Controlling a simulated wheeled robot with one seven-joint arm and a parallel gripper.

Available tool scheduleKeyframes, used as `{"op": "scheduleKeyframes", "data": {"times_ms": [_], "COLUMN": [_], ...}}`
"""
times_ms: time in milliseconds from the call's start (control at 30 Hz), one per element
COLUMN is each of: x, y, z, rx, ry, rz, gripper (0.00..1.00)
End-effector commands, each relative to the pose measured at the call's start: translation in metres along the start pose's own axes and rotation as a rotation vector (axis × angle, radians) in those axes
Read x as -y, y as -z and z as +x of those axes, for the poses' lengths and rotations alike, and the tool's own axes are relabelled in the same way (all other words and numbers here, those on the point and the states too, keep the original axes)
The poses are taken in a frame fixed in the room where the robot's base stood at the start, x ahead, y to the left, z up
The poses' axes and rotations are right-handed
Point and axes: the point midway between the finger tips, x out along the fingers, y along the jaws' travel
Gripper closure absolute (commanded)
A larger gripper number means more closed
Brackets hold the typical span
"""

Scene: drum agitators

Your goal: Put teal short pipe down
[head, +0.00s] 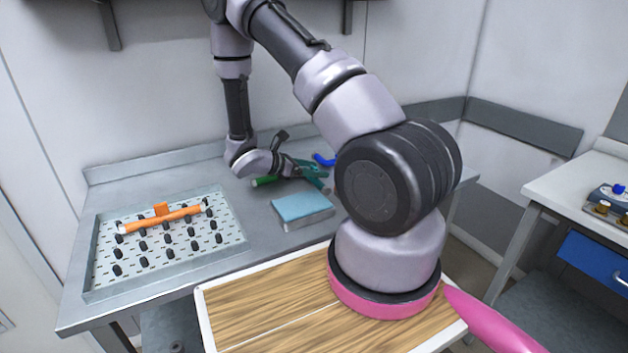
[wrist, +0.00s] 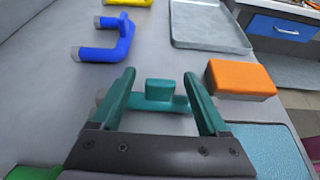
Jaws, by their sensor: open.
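The teal short pipe (wrist: 160,92), with a raised stub in its middle, lies on the grey bench top in the wrist view. My gripper (wrist: 159,76) has teal fingers. They are spread apart, one on each side of the pipe's stub, with the pipe's ends reaching under or beside them. I cannot tell whether a finger touches it. In the head view my gripper (head: 318,173) is low over the back of the bench. There the pipe cannot be told apart from the teal fingers.
A blue pipe (wrist: 105,42) and a yellow pipe (wrist: 128,3) lie beyond. An orange-topped block (wrist: 240,80) is right, near a grey tray (wrist: 210,25). A blue-topped block (head: 303,208) sits in front. A pegged tray (head: 165,262) holds an orange pipe (head: 165,219) at left.

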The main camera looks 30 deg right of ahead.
Motion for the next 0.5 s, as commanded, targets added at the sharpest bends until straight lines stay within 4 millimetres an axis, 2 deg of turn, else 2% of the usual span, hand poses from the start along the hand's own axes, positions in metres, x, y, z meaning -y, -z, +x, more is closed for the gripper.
{"op": "scheduleKeyframes", "data": {"times_ms": [67, 267, 300, 500], "x": [0.0000, 0.0000, 0.0000, -0.0001], "y": [0.0000, 0.0000, 0.0000, -0.0002], "z": [-0.0003, -0.0005, -0.0005, -0.0006], "rx": [0.000, 0.000, 0.000, 0.000], "ry": [0.000, 0.000, 0.000, 0.000], "rz": [0.000, 0.000, 0.000, 0.000], "gripper": [0.22, 0.95, 1.00, 1.00]}}
